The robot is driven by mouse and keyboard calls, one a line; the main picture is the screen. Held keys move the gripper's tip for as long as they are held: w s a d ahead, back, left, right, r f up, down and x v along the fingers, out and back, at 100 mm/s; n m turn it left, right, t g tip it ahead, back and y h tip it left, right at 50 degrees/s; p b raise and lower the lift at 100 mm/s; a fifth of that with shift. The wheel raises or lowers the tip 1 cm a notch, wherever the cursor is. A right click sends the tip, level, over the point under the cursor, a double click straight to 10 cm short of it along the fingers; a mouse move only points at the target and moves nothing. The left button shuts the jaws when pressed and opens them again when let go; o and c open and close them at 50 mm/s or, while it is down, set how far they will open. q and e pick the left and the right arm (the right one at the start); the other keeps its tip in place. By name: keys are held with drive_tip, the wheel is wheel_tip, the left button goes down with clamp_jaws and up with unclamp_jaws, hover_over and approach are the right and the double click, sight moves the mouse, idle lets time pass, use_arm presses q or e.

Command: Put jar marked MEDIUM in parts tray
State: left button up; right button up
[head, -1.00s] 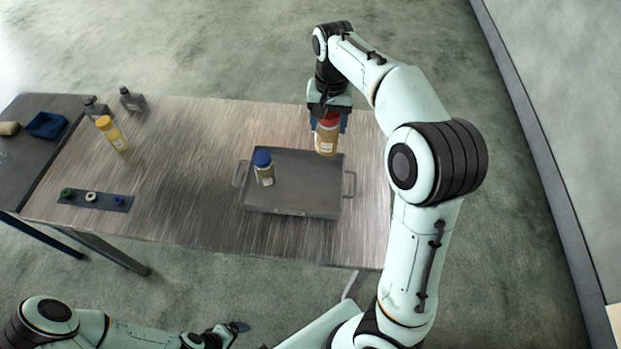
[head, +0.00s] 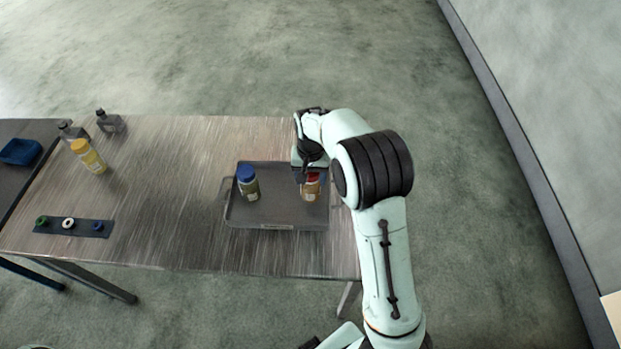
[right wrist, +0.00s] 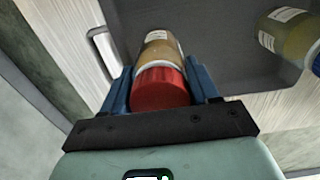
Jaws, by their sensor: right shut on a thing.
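A jar with a red lid and amber contents (head: 311,190) is at the right side of the grey parts tray (head: 275,223). My right gripper (head: 309,175) is shut on this jar near its red lid; the right wrist view shows the red lid (right wrist: 160,88) between the blue fingers. I cannot tell whether the jar touches the tray floor. Its label is too small to read. A jar with a blue lid (head: 248,184) stands in the left part of the tray. My left gripper is out of view.
A yellow-capped bottle (head: 89,157) and two dark bottles (head: 110,122) stand at the table's far left. A dark strip with small rings (head: 73,227) lies at the front left. A blue bin (head: 20,151) is on the side table. The table middle is clear.

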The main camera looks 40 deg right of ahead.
drive_tip(key=shift+f, duration=0.4)
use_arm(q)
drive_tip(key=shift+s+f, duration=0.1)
use_arm(e)
drive_tip(key=shift+f, duration=0.2)
drive_tip(key=o, duration=1.5)
drive_tip(key=shift+r, duration=0.1)
drive_tip(key=shift+r, duration=0.3)
wheel_tip(320, 180, up, 12)
drive_tip(key=shift+f+p, duration=0.2)
drive_tip(key=shift+p, duration=0.5)
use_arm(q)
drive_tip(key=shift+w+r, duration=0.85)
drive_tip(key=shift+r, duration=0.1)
